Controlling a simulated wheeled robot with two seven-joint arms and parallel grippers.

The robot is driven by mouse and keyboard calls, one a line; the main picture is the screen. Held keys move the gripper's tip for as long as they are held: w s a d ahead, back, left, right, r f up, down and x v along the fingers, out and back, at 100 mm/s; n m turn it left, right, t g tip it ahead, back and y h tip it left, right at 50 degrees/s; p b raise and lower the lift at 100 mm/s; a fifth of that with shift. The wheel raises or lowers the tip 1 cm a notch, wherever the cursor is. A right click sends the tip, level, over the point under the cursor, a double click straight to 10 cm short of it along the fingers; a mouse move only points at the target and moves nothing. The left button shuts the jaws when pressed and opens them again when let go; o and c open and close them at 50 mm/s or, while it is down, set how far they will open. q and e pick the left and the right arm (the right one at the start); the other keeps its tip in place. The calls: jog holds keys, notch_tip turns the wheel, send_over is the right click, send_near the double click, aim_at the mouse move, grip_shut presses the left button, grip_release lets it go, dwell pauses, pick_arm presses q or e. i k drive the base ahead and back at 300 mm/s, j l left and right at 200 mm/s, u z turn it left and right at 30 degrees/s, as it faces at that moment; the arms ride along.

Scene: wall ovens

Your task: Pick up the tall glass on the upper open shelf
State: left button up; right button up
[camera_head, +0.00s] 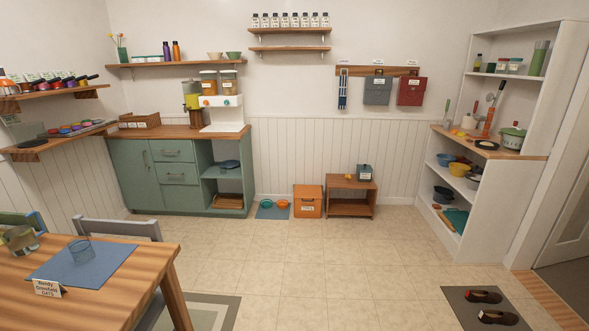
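A tall green, glass-like vessel (540,58) stands upright at the right end of the upper open shelf (508,76) of the white shelf unit on the right. It appears see-through, but it is small in the picture and its details are unclear. Neither of my grippers is in view.
A wooden table (110,290) with a glass on a blue mat (85,262) fills the lower left. A dark mat with shoes (485,308) lies on the floor before the shelf unit. The middle tiled floor (330,260) is clear. A green cabinet (130,175) stands at the back left.

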aim_at(223, 167)
jog(key=i, duration=0.75)
jog(key=i+u, duration=0.15)
jog(key=i, duration=0.6)
jog(key=i+l, duration=0.15)
jog(key=i, duration=0.6)
jog(key=i+l+u, duration=0.1)
jog(key=i, duration=0.65)
